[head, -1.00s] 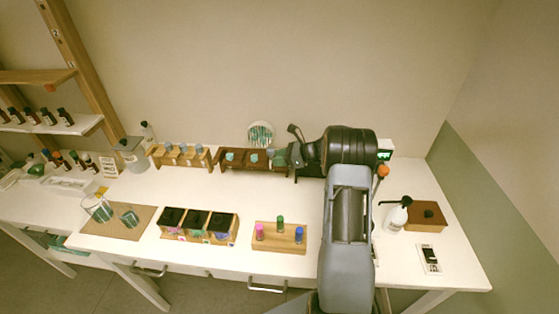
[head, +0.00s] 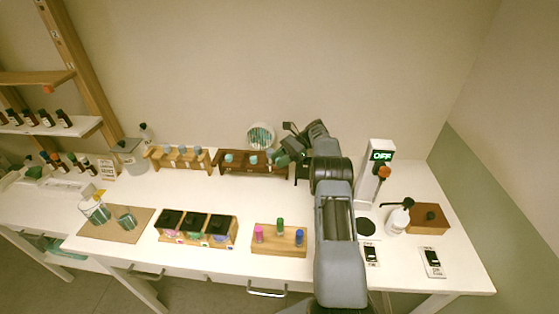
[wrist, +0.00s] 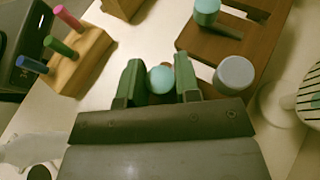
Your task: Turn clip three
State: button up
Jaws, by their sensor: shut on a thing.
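A dark brown rack (head: 222,170) stands at the back middle of the table with round teal clip tops along it. Two teal tops (head: 229,158) (head: 254,160) show to the left of my gripper. My gripper (head: 277,158) is at the rack's right end. In the wrist view, my gripper's green fingers (wrist: 160,83) are shut on a teal clip top (wrist: 160,78). Another teal top (wrist: 207,8) and a grey round top (wrist: 235,72) stand beyond it. The held clip's lower part is hidden by my gripper.
A lighter rack (head: 180,160) stands to the left. A wooden block (head: 270,246) with pink, green and blue pegs (wrist: 66,16) is in front. A round ribbed disc (head: 261,135) stands behind. A white device (head: 376,165) reading OFF and a pump bottle (head: 398,218) are at right.

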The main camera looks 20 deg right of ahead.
jog(key=shift+a+g, duration=0.1)
jog(key=shift+g, duration=0.2)
jog(key=o, duration=0.9)
jog(key=shift+a, duration=0.1)
jog(key=shift+r, duration=0.15)
jog(key=shift+r, duration=0.35)
notch_tip(320, 180, up, 2)
jog(key=shift+s+r+b, duration=0.15)
jog(key=shift+r+b, duration=0.05)
jog(key=shift+b, duration=0.25)
jog(key=s+r+b, duration=0.1)
jog(key=s+r, duration=0.2)
jog(key=s, duration=0.1)
jog(key=s+a+r+b, duration=0.1)
jog(key=s+r+b, duration=0.1)
jog(key=s, duration=0.3)
jog(key=s+a+r+b, duration=0.1)
jog(key=s+r, duration=0.3)
jog(key=shift+s+a+r, duration=0.25)
jog(key=shift+r, duration=0.05)
